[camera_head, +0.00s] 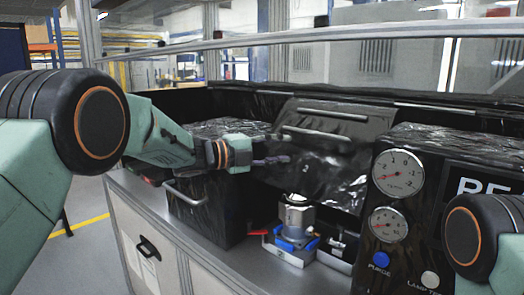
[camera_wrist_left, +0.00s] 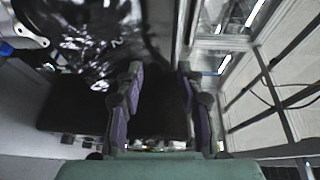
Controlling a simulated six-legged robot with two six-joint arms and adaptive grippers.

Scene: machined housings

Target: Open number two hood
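A black box-shaped hood (camera_head: 210,200) stands at the left of the bench, with a metal handle on its front near the lower left. In the middle, a black glossy hood panel (camera_head: 345,170) leans back, with bar handles on its upper part. My left gripper (camera_head: 284,160) is at the right of the left hood, in front of the leaning panel. In the left wrist view its two purple-padded fingers (camera_wrist_left: 159,85) are apart, with a dark surface beyond and nothing visibly held. My right gripper is out of view.
A metal housing (camera_head: 297,215) sits on a blue-and-silver fixture below the leaning panel. A black control box with pressure gauges (camera_head: 399,172) and a blue button stands at the right. A rail and glass run along the back.

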